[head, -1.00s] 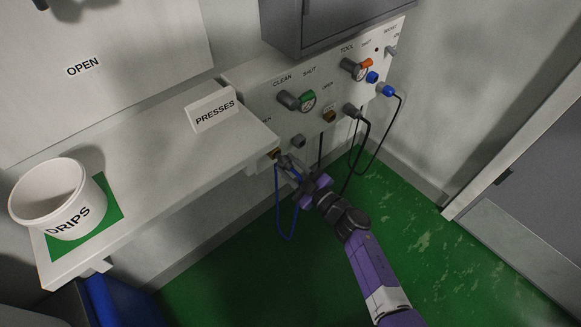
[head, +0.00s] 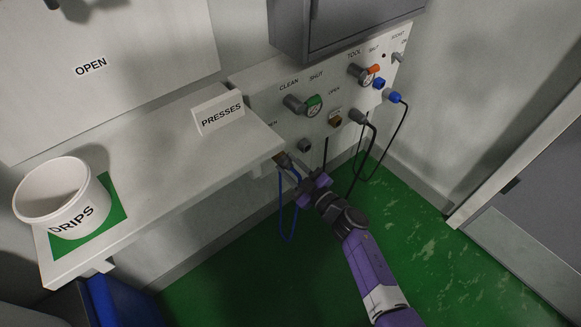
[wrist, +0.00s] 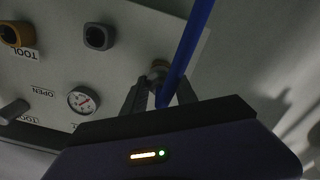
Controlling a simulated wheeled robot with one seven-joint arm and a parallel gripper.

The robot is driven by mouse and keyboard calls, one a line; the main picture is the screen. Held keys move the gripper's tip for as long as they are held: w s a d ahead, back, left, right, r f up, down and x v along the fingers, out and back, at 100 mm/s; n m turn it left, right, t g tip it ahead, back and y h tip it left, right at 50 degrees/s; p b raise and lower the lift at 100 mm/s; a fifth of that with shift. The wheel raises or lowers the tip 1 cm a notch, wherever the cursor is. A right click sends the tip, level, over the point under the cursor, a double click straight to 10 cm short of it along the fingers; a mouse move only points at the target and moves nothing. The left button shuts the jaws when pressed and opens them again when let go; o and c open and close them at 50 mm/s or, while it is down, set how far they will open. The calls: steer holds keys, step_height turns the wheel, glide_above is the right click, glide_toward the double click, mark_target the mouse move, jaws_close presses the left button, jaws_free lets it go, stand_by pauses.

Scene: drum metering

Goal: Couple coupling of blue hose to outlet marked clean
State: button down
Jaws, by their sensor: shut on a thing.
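My gripper (wrist: 160,88) is shut on the coupling of the blue hose (wrist: 158,70), at the wall panel's lower edge. The blue hose (head: 281,205) hangs in a loop below the shelf and crosses the wrist view (wrist: 190,45). My gripper is below and left of that outlet in the head view.
A brown outlet (head: 335,121) is to the right. A grey cabinet (head: 350,25) overhangs the panel.

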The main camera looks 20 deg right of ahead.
steer(key=c, duration=0.9)
jaws_free()
steer(key=shift+w, duration=0.1)
steer(key=shift+p+v, duration=1.25)
steer(key=shift+v, duration=2.7)
steer(key=shift+r, duration=0.1)
